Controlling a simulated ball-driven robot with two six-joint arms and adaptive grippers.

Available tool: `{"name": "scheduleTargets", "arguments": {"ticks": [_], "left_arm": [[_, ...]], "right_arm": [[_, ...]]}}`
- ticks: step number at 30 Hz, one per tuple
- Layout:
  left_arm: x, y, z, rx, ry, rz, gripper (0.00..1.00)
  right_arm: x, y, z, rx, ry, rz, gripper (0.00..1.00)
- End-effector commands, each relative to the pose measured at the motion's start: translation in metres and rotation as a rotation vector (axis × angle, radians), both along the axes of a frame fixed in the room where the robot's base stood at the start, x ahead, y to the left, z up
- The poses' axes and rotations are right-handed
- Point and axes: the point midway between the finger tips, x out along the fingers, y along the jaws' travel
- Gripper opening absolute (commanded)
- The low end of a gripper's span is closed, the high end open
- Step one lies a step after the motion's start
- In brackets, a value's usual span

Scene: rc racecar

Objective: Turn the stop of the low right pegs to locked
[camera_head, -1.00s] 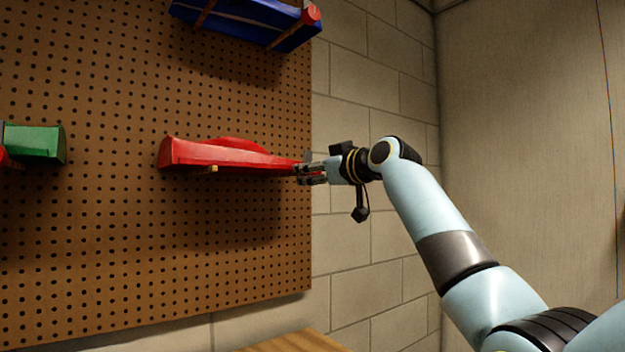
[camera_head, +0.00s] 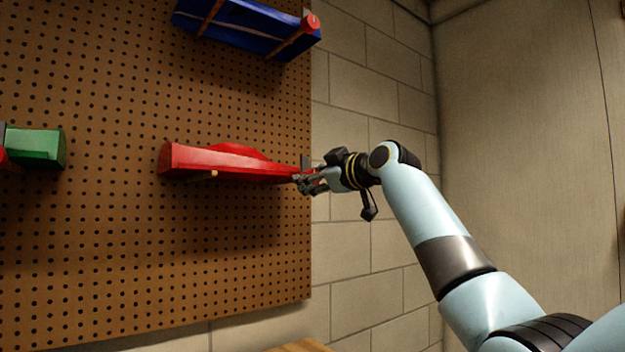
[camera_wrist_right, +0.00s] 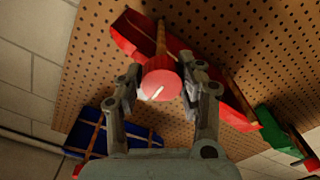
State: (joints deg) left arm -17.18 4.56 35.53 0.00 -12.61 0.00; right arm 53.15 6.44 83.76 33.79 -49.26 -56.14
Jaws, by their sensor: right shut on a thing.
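The stop is a round red knob (camera_wrist_right: 160,84) with a short white line on its face, at the end of a wooden peg (camera_wrist_right: 160,38) in the right wrist view. My right gripper (camera_wrist_right: 157,88) is shut on it, one finger on each side. The white line lies slanted between the fingers. A red car body (camera_head: 225,160) rests on the low right pegs; a peg end (camera_head: 213,174) shows under its left part. In the head view my right gripper (camera_head: 302,184) is at the car's right end and mostly hides the stop. My left gripper is not in view.
A brown pegboard (camera_head: 120,240) carries the cars. A blue car body (camera_head: 245,22) hangs above, with its own red stop (camera_head: 313,22). A green car body (camera_head: 38,147) is at the left. A block wall (camera_head: 370,240) lies right of the board.

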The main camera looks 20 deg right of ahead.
Motion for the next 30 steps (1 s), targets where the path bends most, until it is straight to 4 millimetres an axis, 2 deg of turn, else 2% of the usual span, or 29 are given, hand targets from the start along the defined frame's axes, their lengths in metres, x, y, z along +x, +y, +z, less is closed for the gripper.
{"name": "scheduleTargets", "arguments": {"ticks": [2, 3, 8, 15, 19, 23, 30], "left_arm": [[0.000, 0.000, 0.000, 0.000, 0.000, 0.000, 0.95], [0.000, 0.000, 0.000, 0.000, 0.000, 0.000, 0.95], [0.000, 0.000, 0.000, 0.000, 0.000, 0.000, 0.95], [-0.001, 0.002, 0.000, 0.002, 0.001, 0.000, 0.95], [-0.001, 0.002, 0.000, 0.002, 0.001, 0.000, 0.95], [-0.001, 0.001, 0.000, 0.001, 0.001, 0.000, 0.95], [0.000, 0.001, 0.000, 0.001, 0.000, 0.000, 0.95]], "right_arm": [[-0.001, 0.001, 0.006, 0.000, -0.012, 0.002, 0.05], [-0.001, 0.001, 0.006, 0.000, -0.012, 0.002, 0.38], [-0.001, 0.001, 0.004, 0.001, -0.008, 0.002, 0.58], [-0.001, 0.000, 0.001, 0.001, -0.003, 0.001, 0.58], [-0.008, -0.003, 0.001, 0.001, -0.003, 0.000, 0.58], [-0.029, -0.010, 0.000, -0.002, -0.004, 0.000, 0.58], [-0.080, -0.029, 0.000, -0.004, -0.004, 0.000, 0.58]]}}
